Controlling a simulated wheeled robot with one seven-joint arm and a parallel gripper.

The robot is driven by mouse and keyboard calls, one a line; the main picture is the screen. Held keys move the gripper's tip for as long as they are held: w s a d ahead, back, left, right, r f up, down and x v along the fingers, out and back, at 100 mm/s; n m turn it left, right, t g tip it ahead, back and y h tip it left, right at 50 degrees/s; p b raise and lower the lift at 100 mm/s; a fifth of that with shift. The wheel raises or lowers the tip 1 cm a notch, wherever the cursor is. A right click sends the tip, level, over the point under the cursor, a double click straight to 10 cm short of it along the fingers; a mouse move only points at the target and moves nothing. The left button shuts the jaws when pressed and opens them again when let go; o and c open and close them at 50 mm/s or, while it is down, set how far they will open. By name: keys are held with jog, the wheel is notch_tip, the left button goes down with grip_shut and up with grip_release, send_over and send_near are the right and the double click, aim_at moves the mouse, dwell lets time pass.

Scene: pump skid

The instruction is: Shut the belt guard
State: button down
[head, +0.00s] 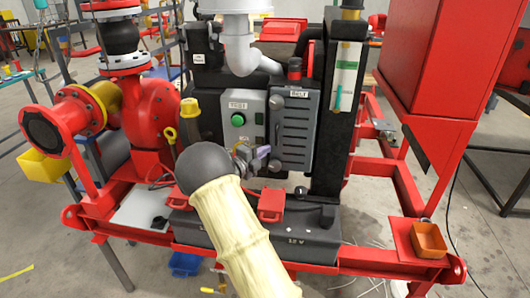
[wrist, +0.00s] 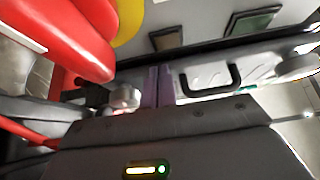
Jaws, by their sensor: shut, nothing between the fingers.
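A grey slotted panel (head: 293,132), probably the belt guard, stands upright on the front of the dark machine housing. It looks closed or nearly so; I cannot tell whether a gap is left at its edge. My gripper (head: 262,152) is in front of the panel's lower left edge. Its purple fingers show in the wrist view (wrist: 158,86), together and empty. I cannot tell whether they touch the panel. A black handle (wrist: 212,80) on a pale surface is just right of the fingers in the wrist view. My arm hides part of the skid below.
A grey box with a green button (head: 238,119) is left of the panel. A red pump casing (head: 152,110) with pipe flanges stands further left. A red cabinet (head: 428,55) is at right.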

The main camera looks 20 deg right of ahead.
jog(key=shift+s+a, duration=0.1)
jog(key=shift+s, duration=0.05)
jog(key=b+v, duration=0.2)
jog(key=v, duration=1.1)
jog(key=shift+w, duration=0.25)
